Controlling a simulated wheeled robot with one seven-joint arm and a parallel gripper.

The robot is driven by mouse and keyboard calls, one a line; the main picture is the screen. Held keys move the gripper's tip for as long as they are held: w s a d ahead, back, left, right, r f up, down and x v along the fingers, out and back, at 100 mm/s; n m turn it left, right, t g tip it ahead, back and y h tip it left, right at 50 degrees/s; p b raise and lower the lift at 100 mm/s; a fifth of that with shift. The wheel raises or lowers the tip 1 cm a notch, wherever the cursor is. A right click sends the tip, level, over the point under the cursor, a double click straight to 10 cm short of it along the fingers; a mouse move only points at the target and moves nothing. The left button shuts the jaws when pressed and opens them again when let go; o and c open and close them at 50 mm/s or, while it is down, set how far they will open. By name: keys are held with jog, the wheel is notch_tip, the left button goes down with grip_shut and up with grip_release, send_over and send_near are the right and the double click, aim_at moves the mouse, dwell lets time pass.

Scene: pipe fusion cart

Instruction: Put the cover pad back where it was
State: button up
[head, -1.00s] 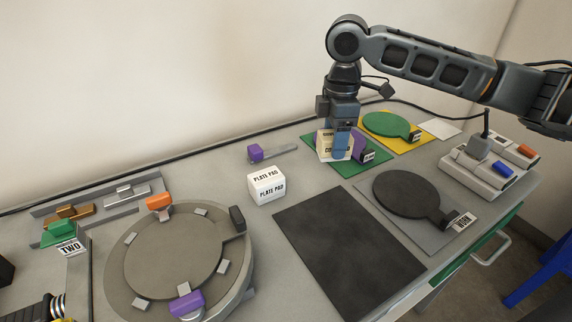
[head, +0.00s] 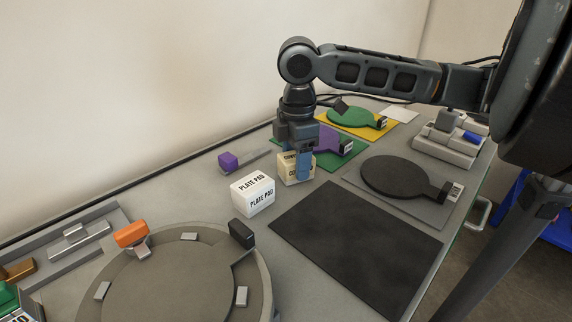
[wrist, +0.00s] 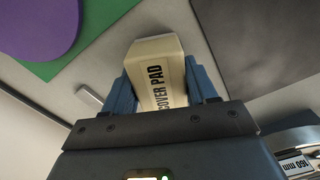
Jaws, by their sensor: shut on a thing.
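The cover pad (head: 287,172) is a cream block with black lettering. My gripper (head: 303,172) is shut on it from above, with its blue fingers on either side. In the wrist view the cover pad (wrist: 157,70) sits between the two fingers, its COVER PAD label readable. In the head view it is just right of the white plate pad block (head: 252,193), low over the grey bench. A finger hides part of it, and I cannot tell whether its underside touches the bench.
A black mat (head: 350,250) lies in front of the pads. A green mat with a purple paddle (head: 328,140) is behind my gripper. A purple-ended grey bar (head: 229,161) lies behind the plate pad. A dark round paddle (head: 395,176) lies right, and a round fixture (head: 165,285) front left.

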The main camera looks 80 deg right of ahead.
jog(key=shift+f, duration=0.15)
jog(key=o, duration=1.1)
notch_tip(320, 180, up, 12)
jog(key=shift+r+p, duration=0.2)
jog(key=shift+p, duration=0.4)
